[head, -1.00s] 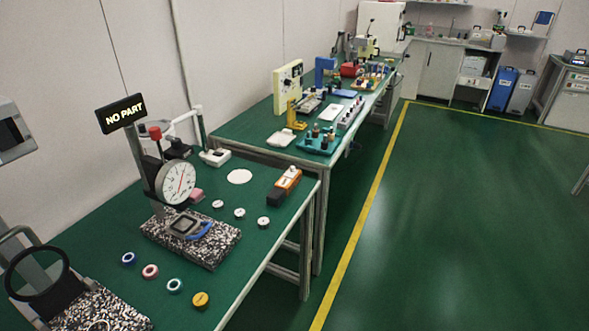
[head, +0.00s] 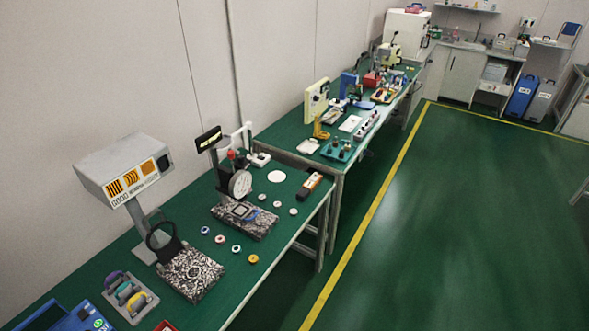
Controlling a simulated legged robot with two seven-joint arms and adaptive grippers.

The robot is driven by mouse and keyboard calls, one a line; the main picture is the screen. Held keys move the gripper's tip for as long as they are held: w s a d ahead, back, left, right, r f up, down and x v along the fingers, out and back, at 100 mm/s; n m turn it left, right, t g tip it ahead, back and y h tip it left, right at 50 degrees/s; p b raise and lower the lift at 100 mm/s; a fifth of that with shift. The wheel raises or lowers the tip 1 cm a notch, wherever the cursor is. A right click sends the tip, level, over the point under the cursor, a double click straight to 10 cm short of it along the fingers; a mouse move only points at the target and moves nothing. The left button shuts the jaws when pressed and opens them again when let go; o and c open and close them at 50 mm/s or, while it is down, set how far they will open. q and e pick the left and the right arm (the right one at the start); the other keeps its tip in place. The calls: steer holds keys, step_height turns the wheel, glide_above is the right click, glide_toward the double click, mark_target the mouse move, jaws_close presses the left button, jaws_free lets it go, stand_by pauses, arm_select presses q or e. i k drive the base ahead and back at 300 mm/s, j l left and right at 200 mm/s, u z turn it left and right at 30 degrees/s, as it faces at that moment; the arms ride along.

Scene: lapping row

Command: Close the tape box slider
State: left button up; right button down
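I cannot make out for certain which thing is the tape box or its slider. A small orange, white and dark box (head: 312,186) lies near the right edge of the near green bench, but it is too small to show a slider or its state. Neither of my grippers is in the head view.
The near green bench (head: 120,258) carries a dial gauge stand (head: 240,184), a speckled block (head: 191,273), a box-headed display (head: 125,170), several rings and a grey holder (head: 131,298). A second bench (head: 286,131) stands behind. The green floor (head: 440,230) right of the yellow line is clear.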

mark_target(314, 178)
steer(key=i+l+u, duration=0.2)
steer(key=u, duration=0.2)
steer(key=i+l+u, duration=0.15)
steer(key=u, duration=0.2)
steer(key=i+l+u, duration=0.1)
steer(key=l+u, duration=0.3)
